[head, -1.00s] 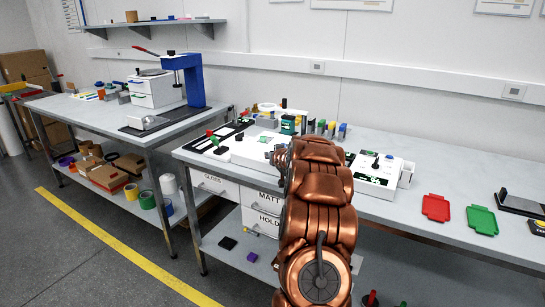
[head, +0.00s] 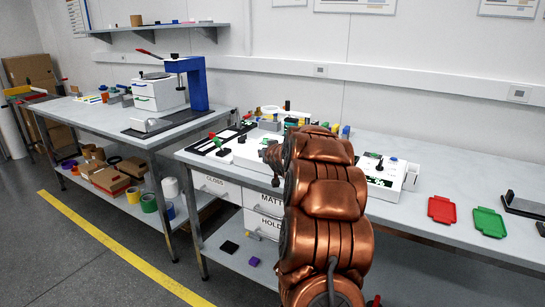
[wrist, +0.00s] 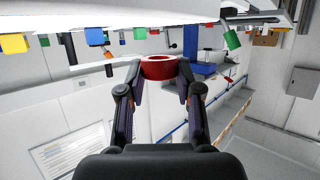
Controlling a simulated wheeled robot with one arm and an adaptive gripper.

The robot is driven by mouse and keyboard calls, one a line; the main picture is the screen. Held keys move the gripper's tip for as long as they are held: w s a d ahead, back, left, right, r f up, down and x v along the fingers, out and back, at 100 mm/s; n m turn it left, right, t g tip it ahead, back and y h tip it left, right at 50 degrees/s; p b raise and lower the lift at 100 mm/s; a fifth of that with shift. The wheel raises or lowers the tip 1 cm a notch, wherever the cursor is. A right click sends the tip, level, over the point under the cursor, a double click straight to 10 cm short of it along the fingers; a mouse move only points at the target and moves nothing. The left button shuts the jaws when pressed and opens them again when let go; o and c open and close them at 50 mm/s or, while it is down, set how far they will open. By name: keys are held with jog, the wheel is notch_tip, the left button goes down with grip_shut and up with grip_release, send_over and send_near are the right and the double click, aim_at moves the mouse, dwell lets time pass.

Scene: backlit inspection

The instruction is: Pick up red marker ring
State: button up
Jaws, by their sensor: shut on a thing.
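The red marker ring (wrist: 158,68) is a short red band with a pale opening. In the wrist view it sits between the two fingertips of my gripper (wrist: 159,73), which is shut on it with one finger on each side. The wrist view is upside down, with the worktop at its top edge. The ring appears clear of the worktop there. In the head view my copper arm hides the ring and the gripper's fingers.
Several coloured blocks line the worktop, with a blue one (wrist: 95,37) and a green one (wrist: 231,39) near the ring in the wrist view. A red tray (head: 441,209) and a green tray (head: 489,222) lie at right. Bare worktop lies behind them.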

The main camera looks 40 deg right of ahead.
jog(key=s+a+r+b, duration=0.1)
jog(key=s+a+b, duration=0.1)
jog(key=a, duration=0.7)
jog(key=shift+s+a, duration=0.2)
jog(key=shift+a, duration=0.15)
